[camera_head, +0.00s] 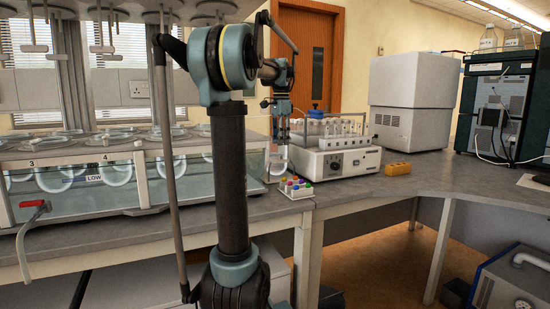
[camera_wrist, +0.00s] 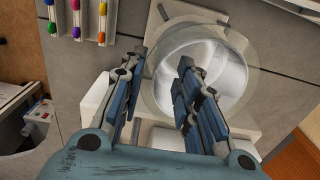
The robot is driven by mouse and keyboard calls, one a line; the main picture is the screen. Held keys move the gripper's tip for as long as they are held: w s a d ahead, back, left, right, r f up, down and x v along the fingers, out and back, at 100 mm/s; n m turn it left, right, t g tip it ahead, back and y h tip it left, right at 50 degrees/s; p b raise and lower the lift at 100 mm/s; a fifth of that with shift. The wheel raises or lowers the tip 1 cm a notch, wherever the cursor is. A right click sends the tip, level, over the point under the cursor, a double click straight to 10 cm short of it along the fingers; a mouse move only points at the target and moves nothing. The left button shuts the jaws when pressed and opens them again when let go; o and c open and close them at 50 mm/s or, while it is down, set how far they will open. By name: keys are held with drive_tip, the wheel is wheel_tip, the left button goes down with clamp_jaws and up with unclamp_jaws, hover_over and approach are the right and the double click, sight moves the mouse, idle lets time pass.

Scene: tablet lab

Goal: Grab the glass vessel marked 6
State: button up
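A round clear glass vessel (camera_wrist: 225,75) shows from above in the wrist view, on a pale stand (camera_wrist: 172,8). I cannot read a 6 on it. My gripper (camera_wrist: 161,65) is open and empty. Its right finger overlaps the vessel's round opening and its left finger lies just outside the left rim, so the near-left wall lies between them in the picture. I cannot tell the height gap. In the head view my gripper (camera_head: 282,138) points down above a glass vessel (camera_head: 279,160) at the counter's edge, right of the bath.
A water bath (camera_head: 100,190) with vessels marked 3 and 4 stands left, partly behind my arm. A small rack with coloured caps (camera_head: 296,190) sits nearby, and also in the wrist view (camera_wrist: 90,38). A white instrument (camera_head: 335,162) with tubes is right.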

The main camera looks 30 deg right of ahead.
hover_over(280, 170)
drive_tip(key=f, duration=0.5)
drive_tip(key=shift+w+d+f, duration=0.15)
drive_tip(key=shift+w+f, duration=0.05)
drive_tip(key=shift+f, duration=0.15)
clamp_jaws()
